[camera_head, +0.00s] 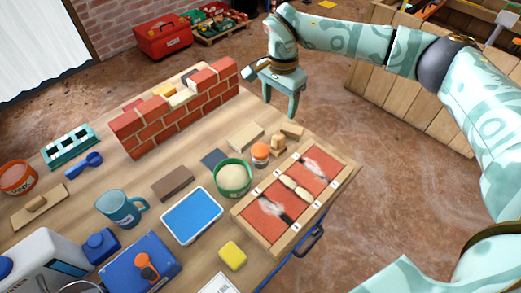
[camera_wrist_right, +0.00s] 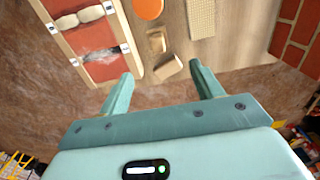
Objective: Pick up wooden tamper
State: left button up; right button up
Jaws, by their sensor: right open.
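The wooden tamper (camera_head: 277,145) appears to be the small pale wooden piece with a raised top, standing on the workbench beside an orange-lidded jar (camera_head: 261,153). It also shows in the right wrist view (camera_wrist_right: 156,41), top centre. A small wooden block (camera_head: 291,131) lies next to it and also shows in the wrist view (camera_wrist_right: 168,69). My right gripper (camera_head: 280,106) is open and empty, above and beyond the bench's far edge. In the wrist view, its fingers (camera_wrist_right: 160,76) are spread on either side of the block, with the tamper farther ahead. My left gripper is not visible.
A framed red panel (camera_head: 262,218) lies near the tamper. A green tub (camera_head: 233,178), a beige slab (camera_head: 246,137) and a dark flat piece (camera_head: 213,159) are close by. A brick wall (camera_head: 180,112) stands at the back left. Open floor (camera_head: 340,190) lies right of the bench.

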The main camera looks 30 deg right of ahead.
aim_at(278, 136)
notch_tip(278, 136, down, 10)
jog(key=b, duration=0.4)
jog(key=shift+f, duration=0.1)
jog(key=shift+d+f+b, duration=0.1)
jog(key=shift+f+b, duration=0.2)
jog(key=shift+f, duration=0.2)
jog(key=shift+s+f+b, duration=0.2)
jog(key=shift+f+b, duration=0.55)
jog(key=shift+f, duration=0.25)
notch_tip(278, 136, down, 3)
jog(key=shift+d+r+b, duration=0.1)
jog(key=shift+r+b, duration=0.05)
jog(key=shift+b, duration=0.7)
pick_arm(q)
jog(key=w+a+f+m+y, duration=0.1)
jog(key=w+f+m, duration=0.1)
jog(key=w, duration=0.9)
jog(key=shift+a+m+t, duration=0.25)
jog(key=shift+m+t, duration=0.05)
pick_arm(e)
jog(key=c, duration=1)
